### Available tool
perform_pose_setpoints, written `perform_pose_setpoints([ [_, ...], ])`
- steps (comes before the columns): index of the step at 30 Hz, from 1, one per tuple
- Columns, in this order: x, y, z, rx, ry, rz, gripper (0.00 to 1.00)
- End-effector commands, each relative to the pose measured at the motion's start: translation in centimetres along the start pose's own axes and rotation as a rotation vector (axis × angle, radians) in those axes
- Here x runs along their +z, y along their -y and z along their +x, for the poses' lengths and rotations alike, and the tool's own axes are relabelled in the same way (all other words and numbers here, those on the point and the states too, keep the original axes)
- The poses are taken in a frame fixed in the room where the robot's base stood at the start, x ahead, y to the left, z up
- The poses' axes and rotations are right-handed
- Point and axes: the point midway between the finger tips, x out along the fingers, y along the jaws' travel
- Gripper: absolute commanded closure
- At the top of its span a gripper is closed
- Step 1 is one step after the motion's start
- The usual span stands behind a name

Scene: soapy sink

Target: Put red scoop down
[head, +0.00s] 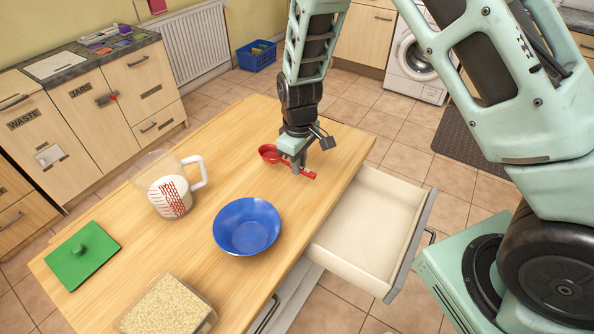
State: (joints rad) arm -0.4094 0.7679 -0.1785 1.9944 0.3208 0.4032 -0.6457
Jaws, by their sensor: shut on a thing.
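The red scoop (270,153) is at the far right part of the wooden table (215,168). Its round bowl points left and its handle runs to the right. My gripper (297,165) comes down from above and is shut on the scoop's handle. The scoop is at or very near the table surface; I cannot tell whether it touches. The fingers hide part of the handle.
An empty drawer (365,225) is open at the right. The table around the scoop is clear.

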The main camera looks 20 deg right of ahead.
Motion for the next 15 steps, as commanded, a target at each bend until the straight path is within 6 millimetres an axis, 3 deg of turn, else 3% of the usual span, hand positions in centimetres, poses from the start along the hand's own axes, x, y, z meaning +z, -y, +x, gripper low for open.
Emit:
perform_pose_setpoints([
  [7, 0.1, 0.0, 3.4, -0.002, 0.003, 0.002, 1.00],
  [15, 0.0, 0.0, 4.1, 0.000, 0.000, 0.000, 1.00],
])
